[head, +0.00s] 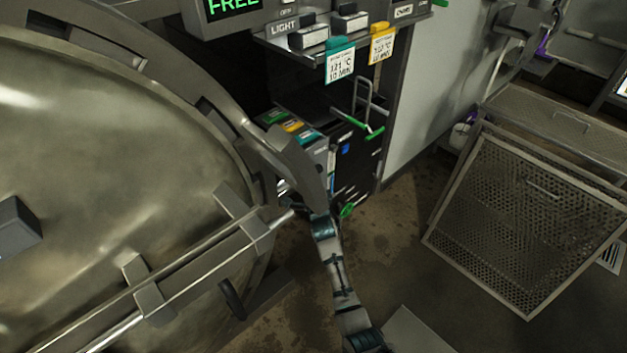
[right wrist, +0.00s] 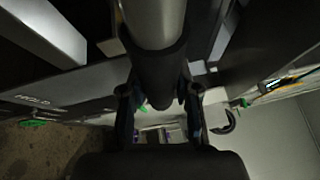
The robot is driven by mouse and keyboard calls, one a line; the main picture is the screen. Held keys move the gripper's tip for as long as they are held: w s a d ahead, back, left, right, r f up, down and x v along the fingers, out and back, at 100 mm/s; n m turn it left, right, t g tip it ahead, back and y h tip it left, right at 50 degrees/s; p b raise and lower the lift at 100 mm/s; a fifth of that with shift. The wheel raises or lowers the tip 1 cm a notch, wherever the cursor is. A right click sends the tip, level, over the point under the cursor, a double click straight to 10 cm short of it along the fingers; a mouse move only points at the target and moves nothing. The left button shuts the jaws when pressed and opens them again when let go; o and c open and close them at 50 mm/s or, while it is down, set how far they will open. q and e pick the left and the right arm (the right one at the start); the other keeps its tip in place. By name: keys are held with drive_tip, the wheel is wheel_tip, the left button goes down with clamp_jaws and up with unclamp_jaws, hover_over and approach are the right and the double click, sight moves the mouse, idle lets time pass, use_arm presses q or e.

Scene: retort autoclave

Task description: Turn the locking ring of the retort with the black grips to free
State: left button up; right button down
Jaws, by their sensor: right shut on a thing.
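The round metal retort door (head: 90,150) fills the left of the head view, with the locking ring (head: 195,95) around its rim. In the right wrist view, my right gripper (right wrist: 158,92) is shut on a black grip (right wrist: 158,68) at the end of a pale metal bar (right wrist: 154,20), one finger on each side. In the head view, my right arm (head: 335,270) reaches up to the ring's right edge; its fingers and the held grip are hidden there. Another short black grip (head: 232,298) shows lower on the ring. My left gripper is not in view.
A control panel (head: 230,15) above the ring shows "FREE" in green. Teal (head: 340,62) and yellow (head: 382,44) tags hang beside it. A perforated metal basket (head: 530,220) stands at the right. Stained floor (head: 400,245) lies open between basket and retort.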

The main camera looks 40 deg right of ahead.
drive_tip(key=c, duration=1.2)
unclamp_jaws()
drive_tip(key=shift+w+a+r, duration=0.1)
drive_tip(key=shift+a+r, duration=0.05)
drive_tip(key=shift+r, duration=0.4)
drive_tip(key=shift+a+r, duration=0.15)
drive_tip(key=shift+r, duration=0.35)
drive_tip(key=shift+c, duration=0.2)
drive_tip(key=o, duration=0.4)
drive_tip(key=shift+a+r+t, duration=0.1)
drive_tip(key=shift+a+t, duration=0.1)
drive_tip(key=shift+t, duration=0.1)
drive_tip(key=shift+a, duration=0.1)
drive_tip(key=shift+d+f, duration=0.2)
drive_tip(key=shift+s+f, duration=0.2)
drive_tip(key=shift+s, duration=0.15)
drive_tip(key=v, duration=1.1)
drive_tip(key=shift+s+a+r, duration=0.1)
drive_tip(key=shift+a+r, duration=0.05)
drive_tip(key=shift+a, duration=0.25)
